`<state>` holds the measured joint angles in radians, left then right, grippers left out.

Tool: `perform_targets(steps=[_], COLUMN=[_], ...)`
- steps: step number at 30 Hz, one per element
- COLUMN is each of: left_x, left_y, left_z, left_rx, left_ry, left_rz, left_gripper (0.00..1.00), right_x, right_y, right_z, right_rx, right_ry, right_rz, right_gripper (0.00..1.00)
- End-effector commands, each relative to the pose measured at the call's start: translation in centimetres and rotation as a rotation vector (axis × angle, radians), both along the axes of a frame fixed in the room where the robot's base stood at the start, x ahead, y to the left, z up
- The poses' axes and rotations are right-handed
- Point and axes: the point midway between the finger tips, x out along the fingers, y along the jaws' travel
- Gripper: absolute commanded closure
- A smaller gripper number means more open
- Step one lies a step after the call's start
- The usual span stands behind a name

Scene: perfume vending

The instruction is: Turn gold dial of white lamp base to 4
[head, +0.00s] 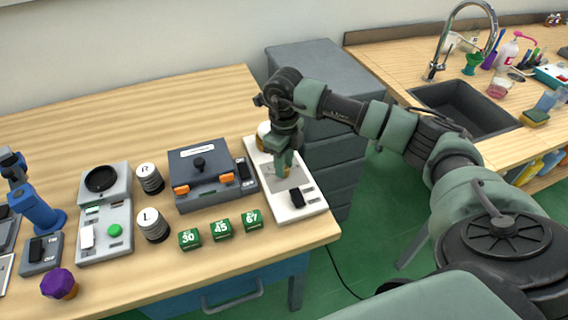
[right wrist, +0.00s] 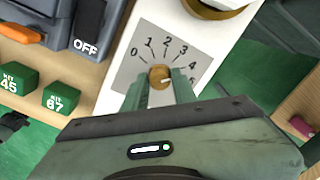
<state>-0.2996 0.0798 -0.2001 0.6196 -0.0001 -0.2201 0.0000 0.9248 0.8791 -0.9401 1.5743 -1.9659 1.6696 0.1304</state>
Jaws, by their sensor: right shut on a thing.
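The white lamp base (head: 309,205) stands at the right end of the wooden table, with a grey dial plate and a black switch. In the right wrist view its gold dial (right wrist: 160,74) sits on the grey plate (right wrist: 136,62), where numbers from 0 upward fan around it. A small pale mark shows on the dial's lower right, but its exact reading is unclear. My right gripper (head: 286,165) points down at the plate. In the right wrist view its fingers (right wrist: 161,88) are shut on the dial from both sides. My left gripper is not in view.
A dark box with orange clips (head: 200,158) stands left of the lamp base. Green number blocks (head: 222,229) lie along the front. A grey drawer cabinet (head: 335,150) stands just behind and right. The table's right edge is close to the lamp base.

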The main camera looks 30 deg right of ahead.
Motion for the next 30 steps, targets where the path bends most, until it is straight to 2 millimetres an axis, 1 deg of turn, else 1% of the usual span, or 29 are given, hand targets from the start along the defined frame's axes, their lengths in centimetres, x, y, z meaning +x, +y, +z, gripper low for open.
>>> perform_targets(steps=[6, 7, 9, 17, 20, 23, 30], left_x=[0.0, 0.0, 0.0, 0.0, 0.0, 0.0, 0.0], left_y=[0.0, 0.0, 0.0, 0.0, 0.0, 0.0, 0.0], left_z=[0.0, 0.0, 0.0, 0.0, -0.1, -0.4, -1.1], left_rx=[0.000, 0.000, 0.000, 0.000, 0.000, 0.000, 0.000], left_ry=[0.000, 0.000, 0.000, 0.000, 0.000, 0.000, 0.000], left_rz=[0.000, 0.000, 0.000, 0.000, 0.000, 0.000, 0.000], left_gripper=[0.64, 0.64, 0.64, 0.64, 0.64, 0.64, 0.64], right_x=[0.1, 0.1, 0.1, 0.1, 0.1, 0.2, 0.2], right_y=[-0.1, -0.1, -0.1, 0.0, 0.0, 0.0, 0.0], right_z=[0.2, 0.2, 0.2, 0.1, 0.4, 1.5, 5.6], right_rx=[-0.001, -0.001, -0.001, 0.000, 0.000, 0.000, 0.000], right_ry=[-0.005, -0.005, -0.004, -0.002, -0.003, -0.007, -0.007], right_rz=[-0.001, -0.001, 0.000, 0.001, 0.001, 0.002, 0.002], right_gripper=[1.00, 0.68, 0.52, 0.52, 0.52, 0.52, 0.52])
